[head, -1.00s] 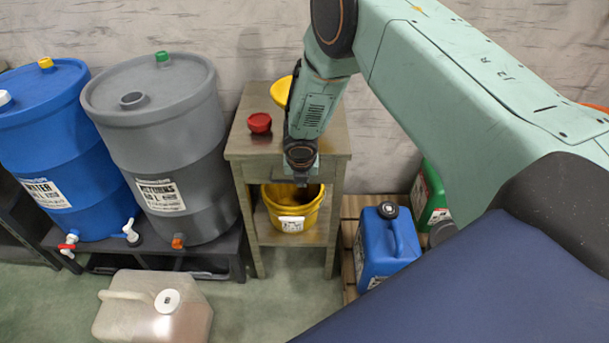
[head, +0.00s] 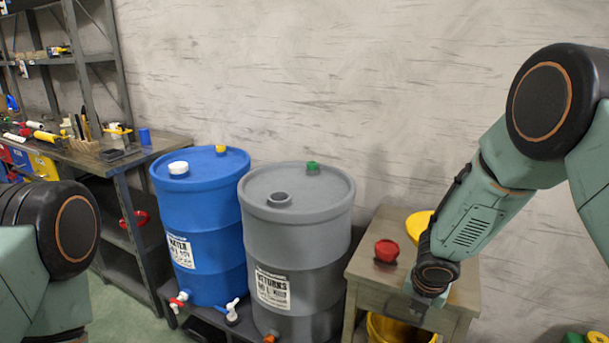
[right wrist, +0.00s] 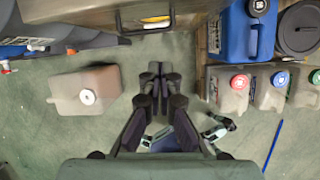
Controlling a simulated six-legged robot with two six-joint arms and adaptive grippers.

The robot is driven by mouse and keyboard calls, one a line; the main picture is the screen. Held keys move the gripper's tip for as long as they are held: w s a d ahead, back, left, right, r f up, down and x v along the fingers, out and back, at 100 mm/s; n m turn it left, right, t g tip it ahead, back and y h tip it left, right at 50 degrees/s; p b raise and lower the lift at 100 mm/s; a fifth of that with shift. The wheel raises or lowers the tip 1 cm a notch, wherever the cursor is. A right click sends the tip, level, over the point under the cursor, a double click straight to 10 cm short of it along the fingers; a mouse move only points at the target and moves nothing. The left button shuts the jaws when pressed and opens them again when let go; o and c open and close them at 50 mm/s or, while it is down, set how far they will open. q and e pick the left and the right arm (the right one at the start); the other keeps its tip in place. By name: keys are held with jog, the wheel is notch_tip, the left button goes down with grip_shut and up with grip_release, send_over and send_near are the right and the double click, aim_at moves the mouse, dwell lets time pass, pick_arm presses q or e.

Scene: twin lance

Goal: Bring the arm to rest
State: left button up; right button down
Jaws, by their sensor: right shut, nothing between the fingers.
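My right arm comes in from the right in the head view. Its gripper (head: 420,304) hangs downward in front of the small wooden stand (head: 463,294). In the right wrist view the fingers of the right gripper (right wrist: 160,82) are together with nothing between them, above open green floor. My left arm shows only as a dark joint and a pale green link at the lower left of the head view; its gripper is out of view.
A red cap (head: 387,251) and a yellow lid (head: 417,226) lie on the stand, with a yellow bucket (head: 385,331) below. Blue (head: 205,230) and grey (head: 298,240) barrels stand left. The right wrist view shows a beige canister (right wrist: 105,90) and several jugs beside clear floor.

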jog(key=s+a+f+m+y, duration=0.2)
jog(key=s+a+f+m, duration=0.25)
jog(key=s+m, duration=0.45)
jog(key=s+a+f+m+y, duration=0.25)
jog(key=s+a+m, duration=0.3)
jog(key=m, duration=0.55)
jog(key=s+d+f+m+g+h, duration=0.1)
jog(key=s+m, duration=0.2)
jog(key=s, duration=0.4)
jog(key=s+d+f+m+g, duration=0.1)
jog(key=s+f+m, duration=0.1)
jog(key=s, duration=0.5)
jog(key=s+d+f+m+g+h, duration=0.1)
jog(key=s+f+m, duration=0.1)
jog(key=s, duration=0.6)
jog(key=shift+d+f+m+g+h+b, duration=0.25)
jog(key=shift+m+g+h+b, duration=0.15)
jog(key=shift+m, duration=0.4)
jog(key=shift+s, duration=0.15)
